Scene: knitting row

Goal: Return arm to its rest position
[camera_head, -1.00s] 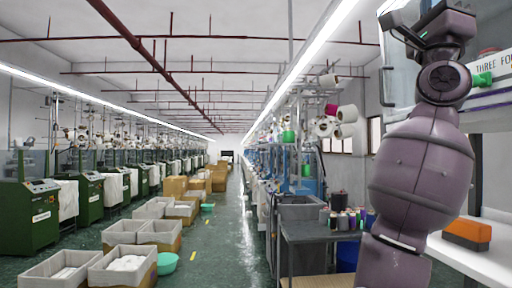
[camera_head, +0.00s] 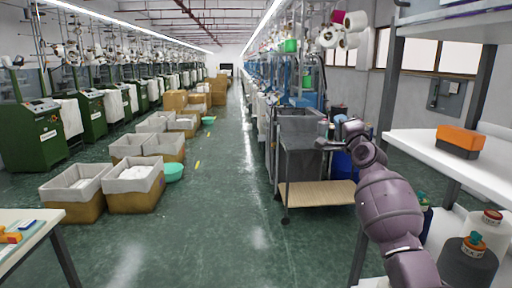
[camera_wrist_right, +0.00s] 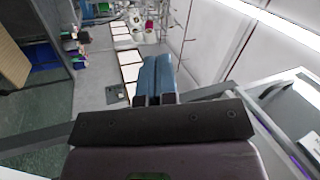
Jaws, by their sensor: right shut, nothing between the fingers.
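My right arm comes in from the lower right of the head view and reaches up beside the grey work cart. Its right gripper (camera_head: 326,143) is small there, near the cart's top, and its fingers are hard to make out. In the right wrist view the two blue fingers of the right gripper (camera_wrist_right: 155,78) lie together, shut and empty. No object is held. I cannot tell from the head view how far the gripper is from the cart. My left arm and gripper are not in view.
The cart (camera_head: 318,195) has a light wooden lower shelf. A white shelf (camera_head: 405,143) at right bears an orange and black block (camera_head: 460,140). A table corner (camera_head: 28,222) shows at lower left. The green aisle floor (camera_head: 215,220) is clear.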

